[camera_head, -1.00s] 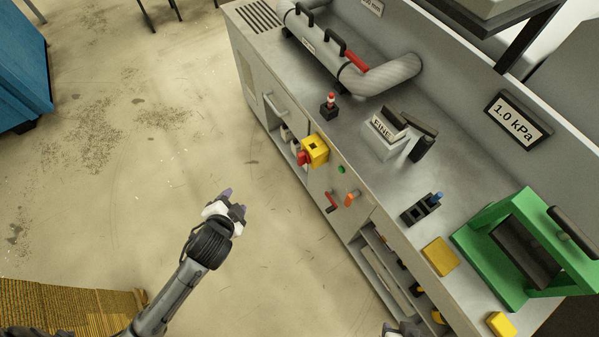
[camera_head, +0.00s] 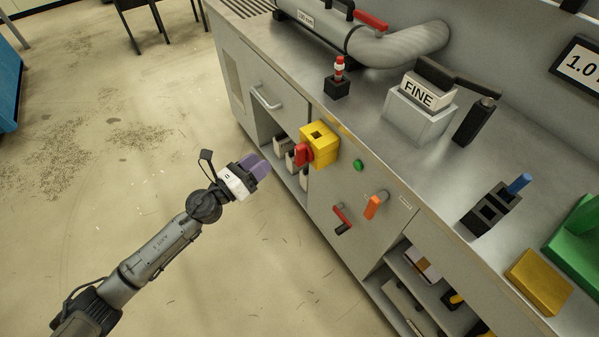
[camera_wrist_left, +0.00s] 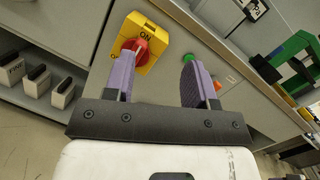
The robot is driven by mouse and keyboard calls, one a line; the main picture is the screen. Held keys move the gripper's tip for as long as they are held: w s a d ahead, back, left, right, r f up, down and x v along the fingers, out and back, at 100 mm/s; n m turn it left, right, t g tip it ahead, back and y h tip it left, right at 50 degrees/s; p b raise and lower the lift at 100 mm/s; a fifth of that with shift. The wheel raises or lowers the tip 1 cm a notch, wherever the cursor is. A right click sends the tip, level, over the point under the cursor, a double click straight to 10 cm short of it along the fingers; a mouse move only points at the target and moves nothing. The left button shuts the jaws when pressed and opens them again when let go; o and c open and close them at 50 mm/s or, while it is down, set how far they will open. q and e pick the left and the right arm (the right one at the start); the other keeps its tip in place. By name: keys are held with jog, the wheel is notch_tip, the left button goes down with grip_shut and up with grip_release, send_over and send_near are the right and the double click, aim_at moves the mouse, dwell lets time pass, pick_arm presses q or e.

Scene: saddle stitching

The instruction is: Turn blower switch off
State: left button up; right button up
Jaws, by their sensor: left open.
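The blower switch is a yellow box (camera_head: 322,141) with a red rotary knob (camera_head: 303,154) on the front of the grey cabinet. My right gripper is not in view.
A green button (camera_head: 358,165), a red lever (camera_head: 342,218) and an orange handle (camera_head: 374,206) sit right of the switch. A drawer handle (camera_head: 266,98) is to its upper left. The floor (camera_head: 120,160) around my left arm is clear.

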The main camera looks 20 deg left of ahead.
aim_at(296, 156)
pick_arm(q)
notch_tip(296, 156, down, 8)
jog(key=w+a+m+g+h+b, duration=0.1)
jog(key=w+m+g+h+b, duration=0.15)
jog(key=m+b, duration=0.4)
jog(key=shift+g+y, duration=0.25)
jog(key=b+x, duration=0.1)
jog(key=x, duration=1)
jog(key=shift+w+d+r, duration=0.15)
jog(key=shift+w, duration=0.1)
jog(key=shift+x, duration=0.85)
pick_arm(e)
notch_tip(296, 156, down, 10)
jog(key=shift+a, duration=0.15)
pick_arm(q)
jog(key=c, duration=0.9)
jog(key=shift+r, duration=0.1)
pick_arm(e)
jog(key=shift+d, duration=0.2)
